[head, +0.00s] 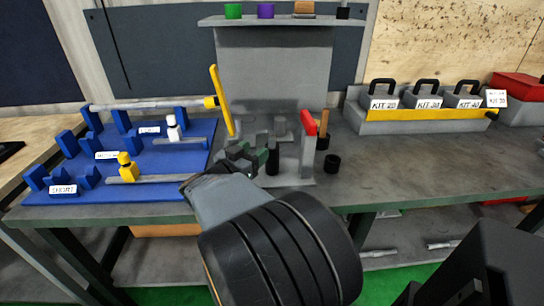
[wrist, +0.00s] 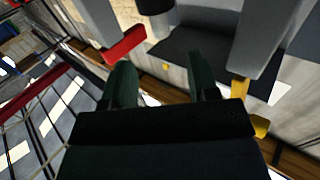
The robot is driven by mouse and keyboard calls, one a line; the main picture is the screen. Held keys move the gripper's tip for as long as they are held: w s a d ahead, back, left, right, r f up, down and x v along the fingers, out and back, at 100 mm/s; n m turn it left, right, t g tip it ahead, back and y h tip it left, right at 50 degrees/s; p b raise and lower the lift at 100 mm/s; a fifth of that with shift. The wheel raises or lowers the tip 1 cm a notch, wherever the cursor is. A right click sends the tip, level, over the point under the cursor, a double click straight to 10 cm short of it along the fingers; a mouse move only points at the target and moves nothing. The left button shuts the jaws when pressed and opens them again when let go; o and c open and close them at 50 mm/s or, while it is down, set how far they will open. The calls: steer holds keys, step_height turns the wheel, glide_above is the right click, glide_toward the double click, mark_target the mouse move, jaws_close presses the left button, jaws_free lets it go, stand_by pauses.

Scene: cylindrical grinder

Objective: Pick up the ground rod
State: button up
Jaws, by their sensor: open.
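A long light-grey rod (head: 150,105) lies across blue supports at the back of a blue rack (head: 85,182); its right end meets a yellow piece. I cannot tell for certain whether it is the ground rod, since the rack labels are too small to read. My gripper (head: 246,158) is in front of the grey grinder (head: 272,75), right of the rack and apart from the rod. In the wrist view its dark green fingers (wrist: 166,85) are spread, with no rod between them. A red part (wrist: 125,45) and a yellow part (wrist: 241,88) show beyond the fingers.
A yellow upright bar (head: 222,100) and a red-topped post (head: 308,124) flank my gripper. Kit boxes (head: 428,100) sit in a grey tray at the back right. The bench front (head: 440,165) is clear there.

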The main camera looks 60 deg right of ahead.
mark_target(270, 139)
steer(key=shift+s+d+b, duration=0.2)
steer(key=shift+d+b, duration=0.65)
steer(key=shift+d, duration=3.65)
steer(key=shift+c, duration=0.3)
steer(key=shift+f, duration=0.1)
jaws_close()
